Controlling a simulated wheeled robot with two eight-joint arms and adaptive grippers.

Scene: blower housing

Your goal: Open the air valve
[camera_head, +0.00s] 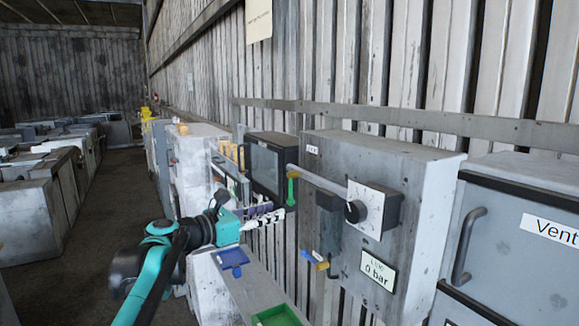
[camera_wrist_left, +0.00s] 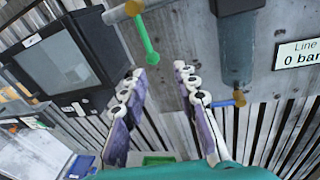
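A valve with a brass-yellow body (camera_head: 292,170) and a green lever (camera_head: 291,190) sits at the left end of a grey pipe. The lever hangs down; in the left wrist view the green lever (camera_wrist_left: 148,42) points toward the gap between my fingertips. My left gripper (camera_head: 278,214) is open and empty, just below the lever. The left wrist view shows both fingers of my left gripper (camera_wrist_left: 158,72) spread apart, with no clear contact on the lever. A second yellow fitting with a blue part (camera_head: 308,256) sits lower right. My right gripper is not in view.
A grey box with a round black knob (camera_head: 355,211) and a "Line 0 bar" sign (camera_head: 377,272) is right of the valve. A dark-screened panel (camera_head: 266,168) is behind. Blue (camera_head: 233,259) and green (camera_head: 277,317) trays lie on a grey bench below.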

